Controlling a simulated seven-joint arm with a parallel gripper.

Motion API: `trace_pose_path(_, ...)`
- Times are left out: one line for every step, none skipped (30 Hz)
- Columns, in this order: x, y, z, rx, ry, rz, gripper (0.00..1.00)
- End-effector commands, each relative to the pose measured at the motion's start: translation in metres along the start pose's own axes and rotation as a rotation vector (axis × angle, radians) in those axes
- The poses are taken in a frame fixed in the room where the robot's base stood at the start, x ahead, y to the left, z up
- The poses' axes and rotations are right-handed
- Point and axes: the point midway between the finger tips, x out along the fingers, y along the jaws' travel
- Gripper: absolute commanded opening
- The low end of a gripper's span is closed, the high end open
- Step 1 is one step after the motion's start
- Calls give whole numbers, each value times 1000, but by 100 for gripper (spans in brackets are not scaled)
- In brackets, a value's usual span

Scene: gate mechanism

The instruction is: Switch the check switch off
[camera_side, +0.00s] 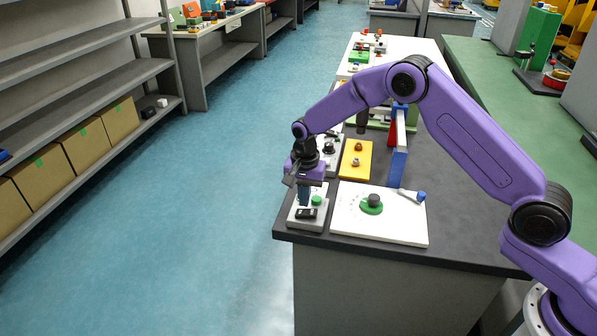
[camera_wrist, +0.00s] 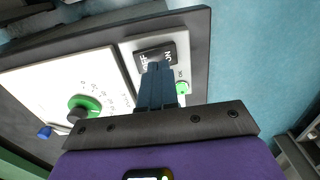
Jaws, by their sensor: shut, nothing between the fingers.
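The black rocker switch (camera_side: 306,214), with OFF and ON lettering, sits on a light grey box at the near left corner of the dark table. It also shows in the wrist view (camera_wrist: 152,54), OFF toward the left and ON toward the right. A green round button or lamp (camera_side: 317,200) is beside it, with partly hidden lettering next to it in the wrist view (camera_wrist: 182,88). My gripper (camera_side: 304,204) points down with its blue fingers shut and empty, close to the switch. In the wrist view the fingertips (camera_wrist: 160,66) overlap the switch's edge; I cannot tell whether they touch.
A white panel (camera_side: 350,228) with a green dial and dark knob (camera_side: 374,201) stands right of the switch box. A blue-tipped handle (camera_side: 415,196) lies at its edge. A yellow box (camera_side: 356,160) is behind. The table edge is close at the left and front.

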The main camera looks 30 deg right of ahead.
Motion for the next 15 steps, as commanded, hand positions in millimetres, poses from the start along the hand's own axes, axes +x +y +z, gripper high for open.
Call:
trace_pose_path(-11, -3, -1, 0, 3, -5, 0)
trace_pose_path(-17, -4, -1, 1, 3, -6, 0)
trace_pose_path(-26, -6, -1, 1, 3, -6, 0)
trace_pose_path(-32, -8, -1, 0, 3, -7, 0)
trace_pose_path(-38, -9, 0, 0, 3, -5, 0)
trace_pose_path(-47, -11, -1, 0, 3, -6, 0)
trace_pose_path(-53, -12, -1, 0, 3, -7, 0)
trace_pose_path(-58, -13, -1, 1, 2, -5, 0)
trace_pose_path(-67, -15, -1, 0, 3, -6, 0)
trace_pose_path(-72, -16, -1, 0, 3, -6, 0)
trace_pose_path(-77, -18, 0, 0, 2, -5, 0)
trace_pose_path(-84, -19, -1, 0, 3, -5, 0)
trace_pose_path(-89, -19, -1, 1, 2, -4, 0)
trace_pose_path(-93, -20, -1, 1, 2, -4, 0)
trace_pose_path(-98, -21, -1, 1, 2, -4, 0)
